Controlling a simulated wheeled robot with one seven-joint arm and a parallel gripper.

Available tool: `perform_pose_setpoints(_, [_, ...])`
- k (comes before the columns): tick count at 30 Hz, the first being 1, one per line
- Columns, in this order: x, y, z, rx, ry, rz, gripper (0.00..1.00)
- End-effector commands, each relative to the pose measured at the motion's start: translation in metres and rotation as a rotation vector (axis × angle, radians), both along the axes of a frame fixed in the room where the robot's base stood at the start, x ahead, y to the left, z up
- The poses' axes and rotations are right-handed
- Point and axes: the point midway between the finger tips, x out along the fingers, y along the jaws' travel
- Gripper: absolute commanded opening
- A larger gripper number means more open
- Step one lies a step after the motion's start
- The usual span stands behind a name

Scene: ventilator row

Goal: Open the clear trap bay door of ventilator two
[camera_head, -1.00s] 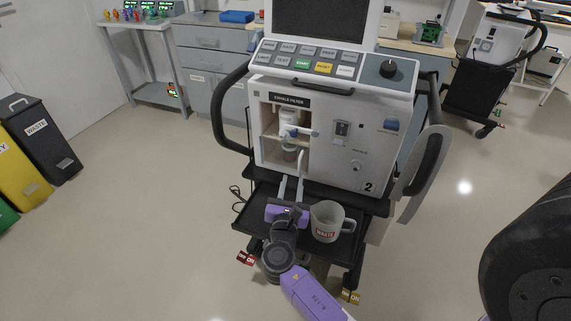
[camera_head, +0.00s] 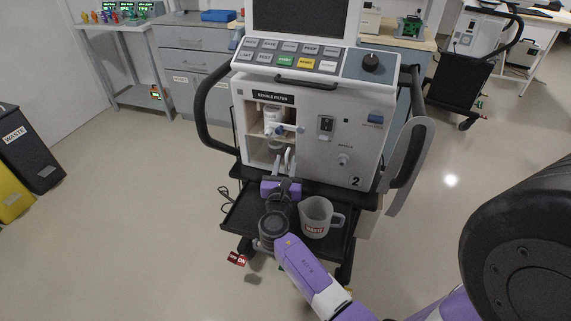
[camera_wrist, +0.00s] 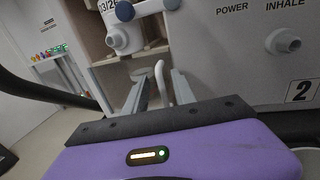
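Ventilator two (camera_head: 362,150) stands ahead, marked "2". Its trap bay (camera_head: 241,132) is at the front left under the "EXHALE FILTER" label. A white filter and trap fitting (camera_head: 272,120) shows inside, and larger in the wrist view (camera_wrist: 125,38). The clear door panel is hard to make out, so I cannot tell its edges. A thin white upright bar (camera_wrist: 160,78), looking like the door's handle, stands low at the bay. My gripper (camera_head: 284,160) is low in front of the bay. Its two grey fingers are apart, with the bar seen between or just beyond them; contact is unclear.
A white "WASTE" mug (camera_head: 315,219) stands on the black cart shelf (camera_head: 238,217), right of my gripper. Black side handles (camera_head: 203,108) flank the ventilator. An inhale port (camera_head: 343,159) sticks out right of the bay. Open floor lies to the left.

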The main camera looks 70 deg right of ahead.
Motion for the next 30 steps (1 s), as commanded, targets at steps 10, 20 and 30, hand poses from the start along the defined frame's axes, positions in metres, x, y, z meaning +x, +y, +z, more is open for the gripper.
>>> perform_pose_setpoints(10, [0.0001,0.0002,0.0,0.0,-0.001,0.0,0.0])
perform_pose_setpoints(20, [0.0,0.0003,-0.0001,0.0,-0.001,0.0,0.0])
perform_pose_setpoints(30, [-0.0001,0.0003,-0.0001,0.0,-0.001,0.0,0.0])
